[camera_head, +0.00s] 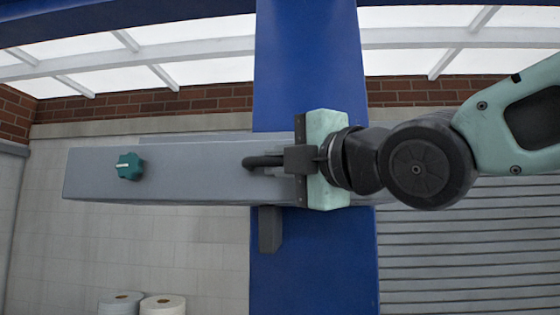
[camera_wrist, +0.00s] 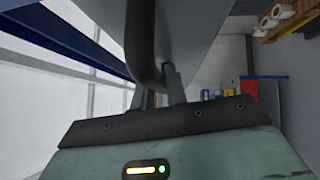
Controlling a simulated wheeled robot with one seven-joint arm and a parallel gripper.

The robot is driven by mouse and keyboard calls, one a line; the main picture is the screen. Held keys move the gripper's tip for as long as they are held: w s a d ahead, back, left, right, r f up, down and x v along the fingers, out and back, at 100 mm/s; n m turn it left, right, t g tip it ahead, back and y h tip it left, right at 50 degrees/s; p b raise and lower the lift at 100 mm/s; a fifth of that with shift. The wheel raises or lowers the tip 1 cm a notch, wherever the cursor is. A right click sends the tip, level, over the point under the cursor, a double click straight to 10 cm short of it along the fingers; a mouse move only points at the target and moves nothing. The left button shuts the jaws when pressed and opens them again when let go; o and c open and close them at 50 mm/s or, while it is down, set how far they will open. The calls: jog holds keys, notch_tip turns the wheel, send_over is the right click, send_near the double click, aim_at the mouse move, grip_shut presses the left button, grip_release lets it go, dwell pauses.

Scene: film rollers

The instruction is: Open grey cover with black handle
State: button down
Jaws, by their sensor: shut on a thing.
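The grey cover (camera_head: 200,180) is a long box-like panel across the middle of the head view, in front of a blue column. Its black handle (camera_head: 262,161) sticks out near its right part. My gripper (camera_head: 285,160) comes from the right and is shut on the handle. In the wrist view the dark handle (camera_wrist: 143,45) runs down between my gripper's fingers (camera_wrist: 160,90), with the cover's grey face (camera_wrist: 205,20) behind it. The fingers partly hide the handle. I cannot tell from these frames how far the cover stands open.
A green knob (camera_head: 129,167) sits on the cover's left part. The blue column (camera_head: 310,60) stands behind. White rolls (camera_head: 162,305) are at the bottom left. The wrist view shows more rolls (camera_wrist: 280,12) on a shelf at the upper right. A ribbed grey shutter (camera_head: 470,250) fills the lower right.

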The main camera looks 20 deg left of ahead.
jog(key=shift+f+b, duration=0.15)
jog(key=shift+b, duration=0.25)
jog(key=f+n+y+b, duration=0.1)
jog(key=b, duration=0.4)
jog(key=s+f+n+y+b, duration=0.1)
jog(key=b, duration=0.5)
jog(key=f+n+y+b, duration=0.1)
jog(key=n+b, duration=0.1)
jog(key=b, duration=0.3)
jog(key=shift+s+d+f+y, duration=0.1)
jog(key=shift+s+d+y, duration=0.15)
jog(key=shift+s+y, duration=0.1)
notch_tip(320, 180, down, 7)
jog(key=w+n+g+y+b, duration=0.1)
jog(key=n+g+y+b, duration=0.2)
jog(key=n+g+b, duration=1.4)
jog(key=shift+w+a+f+n+g+b, duration=0.25)
jog(key=shift+n+g, duration=2.45)
jog(key=shift+n, duration=3)
jog(key=shift+s+d, duration=0.1)
